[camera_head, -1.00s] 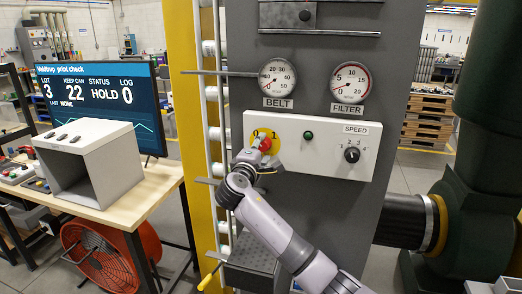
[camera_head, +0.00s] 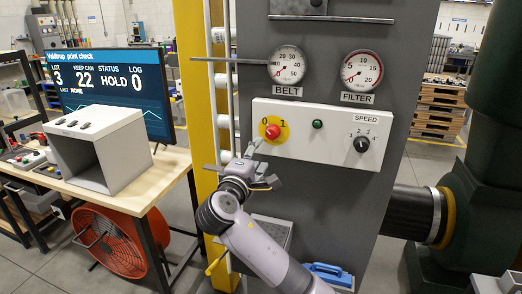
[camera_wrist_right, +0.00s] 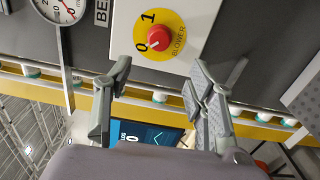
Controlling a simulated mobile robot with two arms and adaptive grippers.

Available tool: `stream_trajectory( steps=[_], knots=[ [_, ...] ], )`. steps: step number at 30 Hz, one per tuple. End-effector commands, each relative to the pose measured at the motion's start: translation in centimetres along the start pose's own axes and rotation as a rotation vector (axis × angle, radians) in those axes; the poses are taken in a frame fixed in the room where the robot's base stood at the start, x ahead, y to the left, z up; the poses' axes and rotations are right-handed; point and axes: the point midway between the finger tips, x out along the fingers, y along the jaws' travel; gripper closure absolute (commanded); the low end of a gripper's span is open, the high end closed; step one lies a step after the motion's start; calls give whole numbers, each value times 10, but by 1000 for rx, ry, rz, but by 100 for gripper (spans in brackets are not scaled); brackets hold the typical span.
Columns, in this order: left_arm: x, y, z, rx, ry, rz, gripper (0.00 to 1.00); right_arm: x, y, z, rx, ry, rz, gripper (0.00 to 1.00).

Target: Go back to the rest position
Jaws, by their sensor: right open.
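My right gripper (camera_head: 262,170) is open and empty, just below and left of the red blower knob (camera_head: 272,131) on the white control panel. In the right wrist view the gripper's two fingers (camera_wrist_right: 160,85) stand wide apart with nothing between them. The red knob (camera_wrist_right: 159,38) shows there beyond the fingertips, on its yellow disc marked 0 and 1, clear of both fingers. My right arm reaches up from the bottom of the head view. My left gripper is not in view.
The panel (camera_head: 330,143) also carries a green button (camera_head: 317,124) and a black speed dial (camera_head: 361,145). Belt (camera_head: 288,66) and filter (camera_head: 362,70) gauges sit above. A yellow post (camera_head: 191,80) and a bench with a grey box (camera_head: 100,150) and a screen (camera_head: 115,88) stand left.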

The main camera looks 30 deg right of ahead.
Motion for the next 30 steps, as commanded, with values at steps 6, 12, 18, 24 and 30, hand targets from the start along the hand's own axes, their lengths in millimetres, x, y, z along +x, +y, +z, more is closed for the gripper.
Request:
stream_trajectory(
  steps=[6, 12, 18, 24, 30],
  knots=[
    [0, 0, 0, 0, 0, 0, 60, -2, 0, 0, -1, 0, 0, 49],
    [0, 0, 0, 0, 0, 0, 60, -2, 0, 0, -1, 0, 0, 49],
    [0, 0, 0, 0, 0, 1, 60, -4, -7, 0, 3, 6, -15, 49],
    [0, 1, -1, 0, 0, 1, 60, -31, -93, 10, 91, 76, -230, 49],
    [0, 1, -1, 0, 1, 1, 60, -106, -219, 48, 269, 111, -629, 49]
  ],
)
